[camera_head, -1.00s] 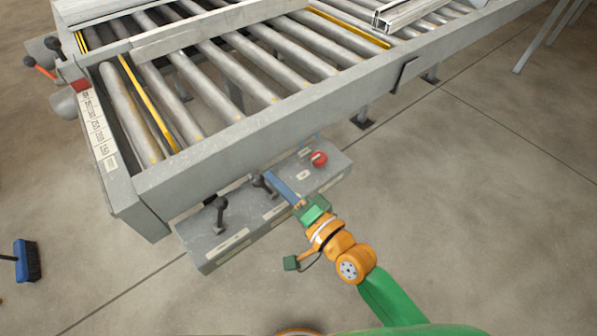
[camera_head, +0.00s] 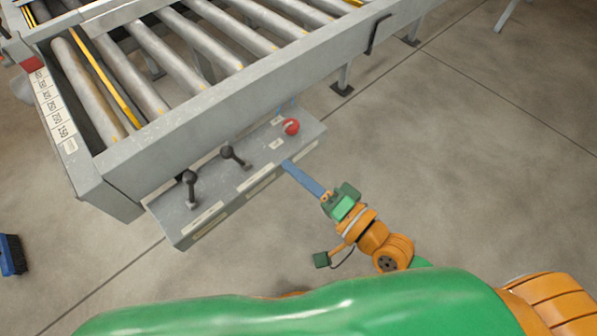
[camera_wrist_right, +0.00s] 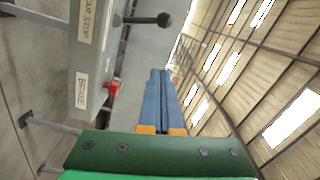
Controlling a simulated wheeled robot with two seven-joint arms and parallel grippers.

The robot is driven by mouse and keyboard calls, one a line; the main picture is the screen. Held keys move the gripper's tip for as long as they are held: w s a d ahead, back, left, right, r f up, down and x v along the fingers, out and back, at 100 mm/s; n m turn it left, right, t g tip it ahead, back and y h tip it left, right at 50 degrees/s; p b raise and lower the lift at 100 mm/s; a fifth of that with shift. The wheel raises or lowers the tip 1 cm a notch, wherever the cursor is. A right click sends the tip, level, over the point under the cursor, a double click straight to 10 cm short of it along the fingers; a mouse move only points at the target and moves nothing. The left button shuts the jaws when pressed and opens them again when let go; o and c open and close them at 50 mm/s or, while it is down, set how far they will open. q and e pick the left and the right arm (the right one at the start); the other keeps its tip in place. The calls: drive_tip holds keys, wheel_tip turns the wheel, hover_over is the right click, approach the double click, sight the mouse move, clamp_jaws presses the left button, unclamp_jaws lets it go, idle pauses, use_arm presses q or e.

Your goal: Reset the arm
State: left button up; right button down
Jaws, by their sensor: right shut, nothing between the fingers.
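My right gripper (camera_head: 287,165) has long blue fingers, shut together with nothing between them. Its tips are at the front edge of the grey control box (camera_head: 215,215), right of the middle, and appear apart from both levers. A left lever (camera_head: 190,188) stands roughly upright with a dark ball knob. A second lever (camera_head: 233,155) leans to the left. A red knob (camera_head: 291,127) sits at the box's right end. The right wrist view shows the shut blue fingers (camera_wrist_right: 160,75), one dark lever (camera_wrist_right: 150,19) and the red knob (camera_wrist_right: 111,87). My left gripper is not in view.
The roller conveyor (camera_head: 230,110) with its grey side rail stands behind the box. Its numbered scale (camera_head: 52,108) is at the left. A blue brush (camera_head: 12,254) is at the left edge.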

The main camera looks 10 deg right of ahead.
drive_tip(key=shift+s+d, duration=0.15)
drive_tip(key=shift+d, duration=0.35)
drive_tip(key=shift+a, duration=0.15)
drive_tip(key=s+d+f+n+g+h, duration=0.15)
drive_tip(key=d+f+h, duration=0.35)
drive_tip(key=f, duration=0.9)
drive_tip(key=s+d+f+n+g+h, duration=0.1)
drive_tip(key=d+f+n+g+h, duration=0.35)
drive_tip(key=f, duration=0.95)
drive_tip(key=s+d+f+n+g+h, duration=0.1)
drive_tip(key=s+d+f+n+g, duration=0.1)
drive_tip(key=s+f, duration=0.5)
drive_tip(key=s+d+f+n+g, duration=0.2)
drive_tip(key=s+d+f+g, duration=0.2)
drive_tip(key=s, duration=1.1)
wheel_tip(320, 180, down, 3)
drive_tip(key=shift+s+f+g+h, duration=0.1)
drive_tip(key=shift+s+g+h, duration=0.15)
drive_tip(key=shift+g+h, duration=0.15)
